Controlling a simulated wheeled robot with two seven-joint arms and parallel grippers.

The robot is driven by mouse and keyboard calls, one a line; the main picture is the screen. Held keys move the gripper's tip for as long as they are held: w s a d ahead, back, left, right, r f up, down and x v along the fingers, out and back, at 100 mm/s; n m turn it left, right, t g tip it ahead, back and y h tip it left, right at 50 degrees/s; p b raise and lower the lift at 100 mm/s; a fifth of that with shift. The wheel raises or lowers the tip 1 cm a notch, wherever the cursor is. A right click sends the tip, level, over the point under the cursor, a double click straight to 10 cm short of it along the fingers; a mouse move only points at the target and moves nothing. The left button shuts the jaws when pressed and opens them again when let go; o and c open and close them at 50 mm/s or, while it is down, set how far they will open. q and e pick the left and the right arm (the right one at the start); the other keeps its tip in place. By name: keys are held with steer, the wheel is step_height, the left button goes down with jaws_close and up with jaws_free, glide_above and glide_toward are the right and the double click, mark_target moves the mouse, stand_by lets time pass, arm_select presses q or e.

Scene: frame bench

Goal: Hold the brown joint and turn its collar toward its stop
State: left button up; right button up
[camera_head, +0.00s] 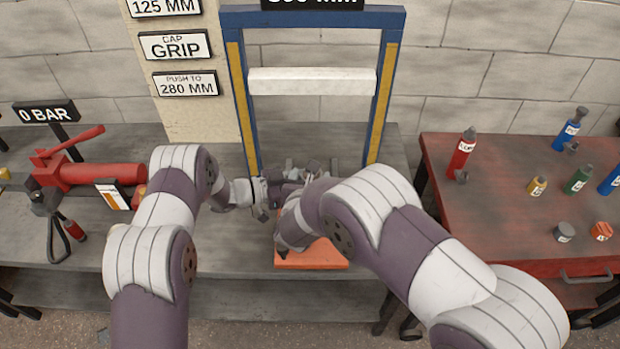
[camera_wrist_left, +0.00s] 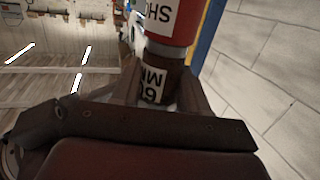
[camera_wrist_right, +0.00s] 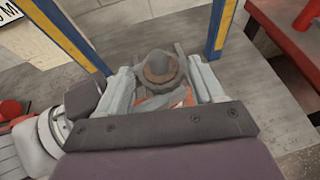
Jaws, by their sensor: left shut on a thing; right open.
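The brown joint (camera_wrist_left: 155,84) carries a white label in the left wrist view, with a red part (camera_wrist_left: 172,28) adjoining it at the top of the picture. My left gripper (camera_wrist_left: 160,92) is shut on the brown section, one finger on each side. In the right wrist view the joint's round grey and brown end (camera_wrist_right: 160,66) shows from above. My right gripper (camera_wrist_right: 163,92) is open, with its fingers on either side of this end; contact cannot be told. In the head view my arms mostly hide the joint, and the collar's stop cannot be made out.
A blue and yellow frame (camera_head: 394,60) with a white crossbar (camera_head: 312,81) stands behind. An orange plate (camera_head: 311,253) lies on the grey bench (camera_head: 230,248). A red pump (camera_head: 100,174) is left; a red table (camera_head: 480,215) with several bottles is right.

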steer(key=shift+c, duration=0.3)
steer(key=c, duration=0.7)
steer(key=shift+d+n+y, duration=0.2)
steer(key=shift+n+y, duration=0.35)
steer(key=shift+y, duration=0.1)
steer(key=shift+d+n+y, duration=0.2)
steer(key=shift+n+y, duration=0.35)
steer(key=shift+y, duration=0.1)
steer(key=shift+d+n+y, duration=0.15)
steer(key=shift+n+y, duration=1.05)
steer(key=shift+y, duration=0.2)
steer(key=o, duration=0.8)
steer(key=shift+c, duration=0.2)
steer(key=v, duration=0.7)
steer(key=shift+s+r, duration=0.2)
steer(key=shift+s, duration=0.05)
